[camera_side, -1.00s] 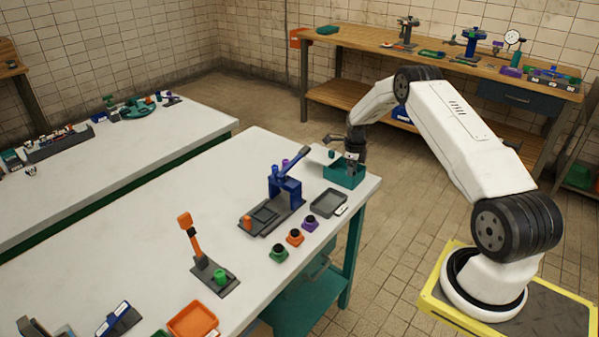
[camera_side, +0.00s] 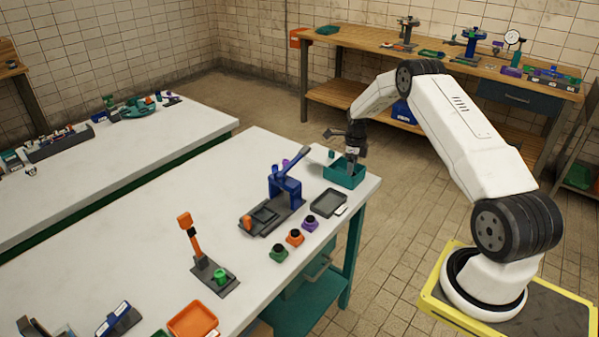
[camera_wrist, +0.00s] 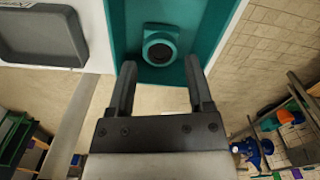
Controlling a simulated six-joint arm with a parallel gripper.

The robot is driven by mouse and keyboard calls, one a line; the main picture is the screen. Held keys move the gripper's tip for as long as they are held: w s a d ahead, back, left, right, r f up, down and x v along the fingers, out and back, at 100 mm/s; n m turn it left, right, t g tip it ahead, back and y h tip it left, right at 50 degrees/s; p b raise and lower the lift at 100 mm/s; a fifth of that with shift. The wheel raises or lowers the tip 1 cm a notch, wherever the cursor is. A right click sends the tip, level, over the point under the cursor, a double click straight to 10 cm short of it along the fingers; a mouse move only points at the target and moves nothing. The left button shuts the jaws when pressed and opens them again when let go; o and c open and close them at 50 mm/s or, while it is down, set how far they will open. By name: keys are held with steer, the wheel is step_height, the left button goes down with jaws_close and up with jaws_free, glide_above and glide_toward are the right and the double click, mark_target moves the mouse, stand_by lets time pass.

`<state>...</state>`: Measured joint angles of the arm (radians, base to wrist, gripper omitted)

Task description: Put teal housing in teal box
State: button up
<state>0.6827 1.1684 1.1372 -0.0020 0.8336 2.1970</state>
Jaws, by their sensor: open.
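The teal box (camera_side: 346,178) stands at the right far corner of the white table. In the wrist view the teal box (camera_wrist: 122,25) fills the top middle, and the teal housing (camera_wrist: 160,42) shows inside its outline, a square body with a round dark opening. My gripper (camera_wrist: 160,62) is open, its two fingers apart and nothing between them. The housing lies just beyond the fingertips, apart from them. In the side view my gripper (camera_side: 354,158) is over the box, and the housing is hidden or too small to make out there.
A grey tray (camera_side: 329,203) lies next to the box. Purple (camera_side: 309,223), orange (camera_side: 295,237) and green (camera_side: 279,253) housings stand along the table edge. A blue press (camera_side: 286,188) with a raised lever stands left of the tray.

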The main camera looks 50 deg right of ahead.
step_height(320, 180, up, 10)
stand_by(0.5)
steer(key=shift+a, duration=0.1)
stand_by(0.4)
steer(key=s+a+r+n+t, duration=0.1)
steer(key=a+r+n, duration=0.2)
steer(key=a+n, duration=0.7)
steer(key=s+a+r+n, duration=0.25)
steer(key=a+n, duration=0.45)
steer(key=a, duration=0.5)
steer(key=s+a+n+t, duration=0.1)
steer(key=s+a+n, duration=1.2)
steer(key=n, duration=0.3)
steer(key=shift+a+r+t, duration=0.3)
steer(key=shift+a, duration=0.3)
